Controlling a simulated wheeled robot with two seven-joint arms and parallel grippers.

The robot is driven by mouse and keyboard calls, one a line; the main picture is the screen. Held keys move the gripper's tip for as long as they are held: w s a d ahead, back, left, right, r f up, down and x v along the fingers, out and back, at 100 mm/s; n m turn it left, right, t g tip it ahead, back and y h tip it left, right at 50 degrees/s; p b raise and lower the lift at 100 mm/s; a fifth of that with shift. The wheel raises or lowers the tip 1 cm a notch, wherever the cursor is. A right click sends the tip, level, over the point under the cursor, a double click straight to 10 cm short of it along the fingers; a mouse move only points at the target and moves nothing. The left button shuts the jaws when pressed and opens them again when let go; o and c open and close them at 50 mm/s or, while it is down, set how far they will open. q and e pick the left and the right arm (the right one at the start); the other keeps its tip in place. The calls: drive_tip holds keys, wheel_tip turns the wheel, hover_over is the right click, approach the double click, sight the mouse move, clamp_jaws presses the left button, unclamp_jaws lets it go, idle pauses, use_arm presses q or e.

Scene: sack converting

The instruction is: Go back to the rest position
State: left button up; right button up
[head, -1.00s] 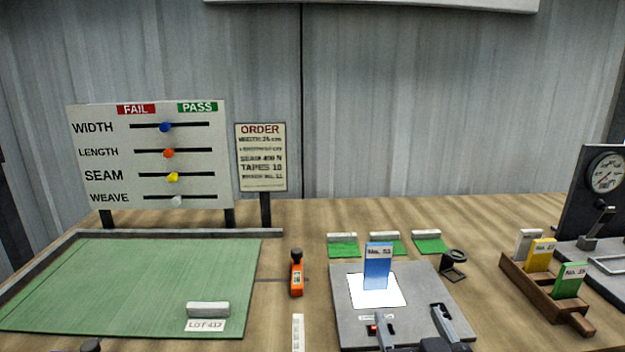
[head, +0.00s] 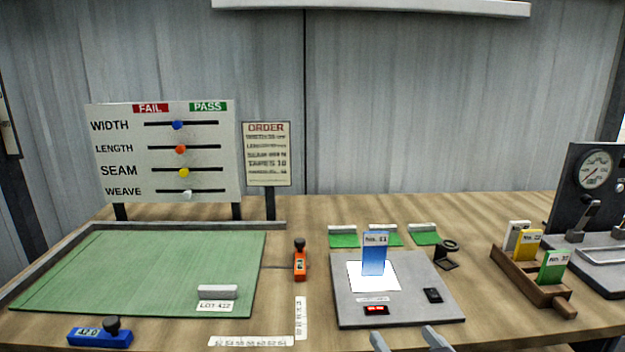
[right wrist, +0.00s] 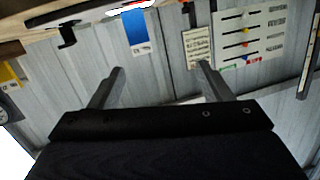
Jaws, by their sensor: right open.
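My right gripper (head: 410,340) shows at the bottom edge of the head view, in front of the grey plate device. Its two fingers are apart with nothing between them. The right wrist view also shows the open fingers (right wrist: 160,80), with the wall and boards behind them, upside down. A blue card (head: 375,254) marked with a number stands upright on the white square of the grey device (head: 408,285), apart from the gripper. It also shows in the right wrist view (right wrist: 136,32). My left gripper is in neither view.
A green mat (head: 140,270) lies at left, with a blue gauge (head: 100,333) in front. An orange tool (head: 300,262) stands mid-table. A wooden card rack (head: 530,280) and a dial device (head: 594,172) are at right. The slider board (head: 165,160) and order sign (head: 266,154) stand behind.

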drive_tip(key=s+d+f+m+g, duration=0.1)
drive_tip(key=s+d+f+g, duration=0.2)
drive_tip(key=s+f+g, duration=0.3)
drive_tip(key=s+d+f+m+g, duration=0.25)
drive_tip(key=s+f+g, duration=0.2)
drive_tip(key=s, duration=0.35)
wheel_tip(320, 180, up, 14)
drive_tip(key=s+p, duration=0.1)
drive_tip(key=p, duration=1.4)
drive_tip(key=shift+d+r+n, duration=0.15)
drive_tip(key=shift+d+n, duration=0.3)
